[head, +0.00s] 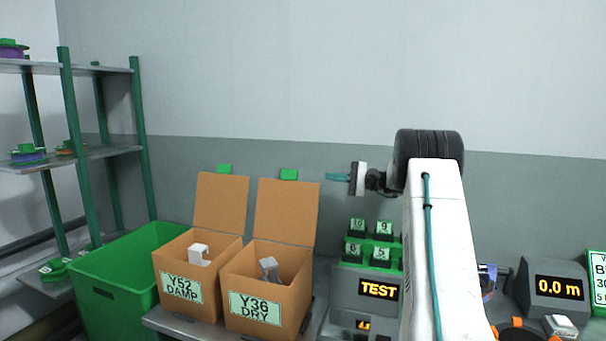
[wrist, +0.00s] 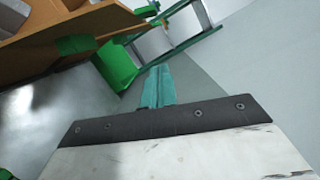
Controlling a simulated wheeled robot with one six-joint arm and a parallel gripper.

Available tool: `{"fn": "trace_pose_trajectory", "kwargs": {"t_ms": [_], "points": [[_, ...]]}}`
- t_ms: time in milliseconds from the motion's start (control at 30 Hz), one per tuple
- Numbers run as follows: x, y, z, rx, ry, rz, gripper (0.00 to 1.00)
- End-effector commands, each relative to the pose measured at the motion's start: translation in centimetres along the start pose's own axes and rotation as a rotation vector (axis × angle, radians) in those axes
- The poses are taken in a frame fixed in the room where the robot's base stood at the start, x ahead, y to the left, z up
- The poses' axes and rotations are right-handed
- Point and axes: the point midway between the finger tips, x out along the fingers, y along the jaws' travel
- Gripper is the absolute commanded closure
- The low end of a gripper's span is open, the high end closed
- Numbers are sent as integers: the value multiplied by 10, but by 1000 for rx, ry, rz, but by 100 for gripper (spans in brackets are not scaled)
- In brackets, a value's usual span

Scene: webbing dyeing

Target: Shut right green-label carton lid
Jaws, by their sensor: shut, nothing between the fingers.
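The right green-label carton (head: 263,308), marked Y36 DRY, stands on the grey bench. Its lid (head: 287,212) is open and stands up at the back, with a green tab (head: 289,174) on its top edge. A small grey-white item (head: 269,268) shows inside. My gripper (head: 328,176) is shut and empty, with its teal fingers pointing left, just right of the lid's top corner and apart from it. In the wrist view the shut teal fingers (wrist: 155,82) show near brown cardboard (wrist: 85,30) and a green tab (wrist: 75,45).
The left carton (head: 184,290), marked Y52 DAMP, stands beside it with its lid (head: 220,204) also open. A green bin (head: 112,270) and a shelf rack (head: 140,120) are at the left. A TEST device (head: 365,289) stands right of the cartons.

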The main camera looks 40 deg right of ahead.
Motion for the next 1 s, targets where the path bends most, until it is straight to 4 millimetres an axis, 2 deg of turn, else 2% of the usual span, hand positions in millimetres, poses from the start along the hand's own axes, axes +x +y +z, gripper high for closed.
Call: {"fn": "trace_pose_trajectory", "kwargs": {"t_ms": [167,533,733,1000], "points": [[23,0,1,-1,-3,1,100],[101,0,1,-1,-4,2,100],[106,-1,30,-1,-1,1,100],[108,0,40,0,-1,1,100]]}}
